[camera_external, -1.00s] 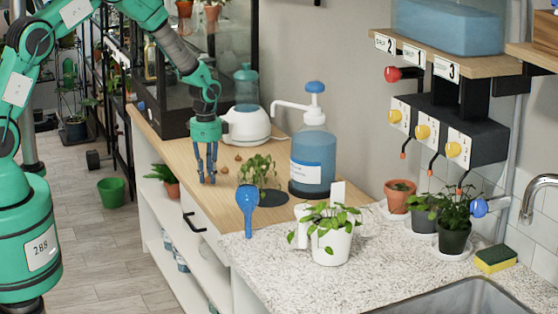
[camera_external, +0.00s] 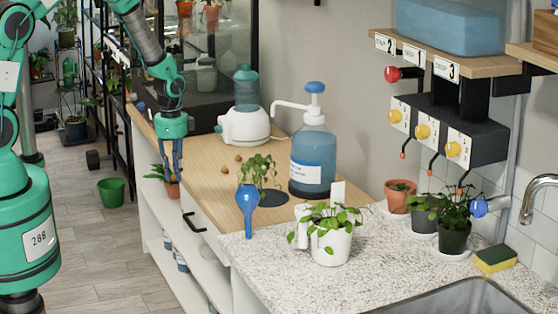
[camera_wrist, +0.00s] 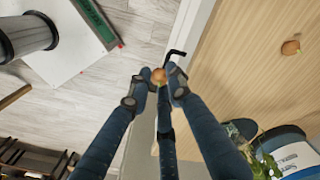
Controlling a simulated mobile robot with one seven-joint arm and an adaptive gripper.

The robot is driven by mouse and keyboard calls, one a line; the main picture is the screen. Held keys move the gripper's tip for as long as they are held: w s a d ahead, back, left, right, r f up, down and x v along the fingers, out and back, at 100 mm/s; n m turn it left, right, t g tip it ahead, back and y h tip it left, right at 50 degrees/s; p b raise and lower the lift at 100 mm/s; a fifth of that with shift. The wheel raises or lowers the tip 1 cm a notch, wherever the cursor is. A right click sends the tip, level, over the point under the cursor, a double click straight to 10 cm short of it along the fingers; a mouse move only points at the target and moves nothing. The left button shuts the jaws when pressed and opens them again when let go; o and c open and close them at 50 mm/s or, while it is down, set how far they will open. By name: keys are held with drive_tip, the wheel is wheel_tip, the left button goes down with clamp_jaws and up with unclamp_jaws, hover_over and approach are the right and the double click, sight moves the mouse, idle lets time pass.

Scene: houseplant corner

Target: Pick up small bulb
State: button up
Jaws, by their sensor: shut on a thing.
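My gripper (camera_external: 178,178) hangs fingers down at the left edge of the wooden counter (camera_external: 203,180). In the wrist view, my gripper (camera_wrist: 156,86) has its dark blue fingers closed around a small brown bulb (camera_wrist: 159,76). The held bulb cannot be made out in the external view. Two more brown bulbs lie on the counter, one farther back (camera_external: 238,158) and one nearer (camera_external: 225,170). The wrist view shows one of the bulbs on the wood (camera_wrist: 290,48).
A potted seedling (camera_external: 257,170), a blue pump bottle (camera_external: 313,155) and a blue watering globe (camera_external: 248,205) stand on the counters. A white appliance (camera_external: 246,126) is behind. A green bucket (camera_external: 111,192) stands on the floor.

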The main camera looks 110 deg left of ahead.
drive_tip(key=shift+s+d+r, duration=0.1)
drive_tip(key=shift+s+d, duration=0.3)
drive_tip(key=shift+d, duration=0.35)
drive_tip(key=shift+s+d, duration=0.4)
drive_tip(key=shift+d, duration=0.3)
drive_tip(key=w+d+r+m+p, duration=0.1)
drive_tip(key=w+d+r+p, duration=0.15)
drive_tip(key=w, duration=0.85)
drive_tip(key=w+d+r+p, duration=0.15)
drive_tip(key=w+r, duration=0.25)
drive_tip(key=w, duration=0.6)
drive_tip(key=w+d+r+m+p, duration=0.1)
drive_tip(key=w+r+p, duration=0.2)
drive_tip(key=w, duration=0.8)
drive_tip(key=w+d+r+p, duration=0.2)
drive_tip(key=w+d+r, duration=0.2)
drive_tip(key=w+d, duration=0.7)
drive_tip(key=w+d+r+p, duration=0.3)
drive_tip(key=w+d, duration=0.9)
drive_tip(key=w, duration=0.2)
drive_tip(key=shift+w+r+m, duration=0.3)
drive_tip(key=shift+r+m, duration=0.1)
drive_tip(key=shift+d, duration=0.1)
drive_tip(key=shift+f, duration=3.15)
